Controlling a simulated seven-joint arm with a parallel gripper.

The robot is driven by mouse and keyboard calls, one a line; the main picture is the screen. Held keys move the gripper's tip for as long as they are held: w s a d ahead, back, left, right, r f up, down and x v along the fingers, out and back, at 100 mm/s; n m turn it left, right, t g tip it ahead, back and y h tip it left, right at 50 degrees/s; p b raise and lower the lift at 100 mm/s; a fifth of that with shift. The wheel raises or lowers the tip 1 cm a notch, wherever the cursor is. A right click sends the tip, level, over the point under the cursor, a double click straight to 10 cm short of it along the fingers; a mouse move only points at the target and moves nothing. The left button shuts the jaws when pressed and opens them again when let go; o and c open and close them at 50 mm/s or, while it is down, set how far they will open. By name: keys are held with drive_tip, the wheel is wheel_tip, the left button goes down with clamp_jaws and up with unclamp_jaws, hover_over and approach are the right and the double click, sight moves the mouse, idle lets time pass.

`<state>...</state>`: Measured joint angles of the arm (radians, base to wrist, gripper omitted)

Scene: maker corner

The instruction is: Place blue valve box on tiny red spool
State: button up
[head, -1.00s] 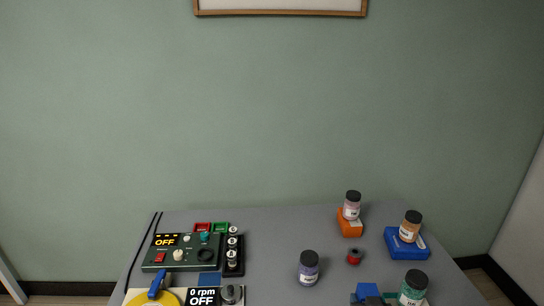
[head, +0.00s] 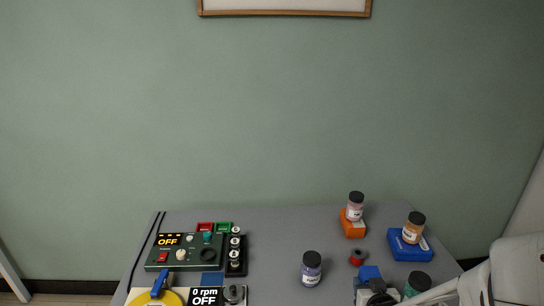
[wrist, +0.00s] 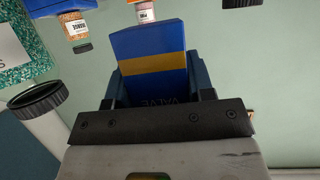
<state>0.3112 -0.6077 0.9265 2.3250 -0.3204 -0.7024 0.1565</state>
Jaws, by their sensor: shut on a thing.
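The blue valve box (wrist: 150,66) has a yellow band and "VALVE" lettering. In the wrist view it stands between the fingers of my gripper (wrist: 154,86), which is shut on it. In the head view the blue valve box (head: 369,273) shows just in front of my gripper (head: 376,288), near the bottom edge. The tiny red spool (head: 358,257) stands on the grey table just beyond and slightly left of the box in the picture. I cannot tell the height of the box above the table. The spool does not show in the wrist view.
A teal jar (head: 417,281) stands close right of my gripper, partly covered by my arm. A purple jar (head: 311,270) is left. Behind are an orange box (head: 352,229) with a jar on it and a blue box (head: 404,248) with another. Control panels (head: 184,252) fill the left.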

drive_tip(key=shift+n+y, duration=0.5)
drive_tip(key=shift+y, duration=0.1)
drive_tip(key=shift+w+d+f, duration=0.1)
drive_tip(key=shift+w+d, duration=0.3)
drive_tip(key=shift+w, duration=0.5)
drive_tip(key=shift+w+d+f, duration=0.1)
drive_tip(key=shift+w+d, duration=0.3)
drive_tip(key=shift+w, duration=0.55)
drive_tip(key=shift+w+d, duration=0.4)
drive_tip(key=shift+w, duration=0.5)
hover_over(358, 252)
drive_tip(key=s, duration=0.1)
drive_tip(key=shift+a+f, duration=0.1)
drive_tip(key=shift+f, duration=0.6)
drive_tip(key=shift+w, duration=0.1)
drive_tip(key=shift+w, duration=0.2)
drive_tip(key=shift+w+f, duration=0.1)
drive_tip(key=shift+f, duration=1.75)
drive_tip(key=shift+f, duration=0.1)
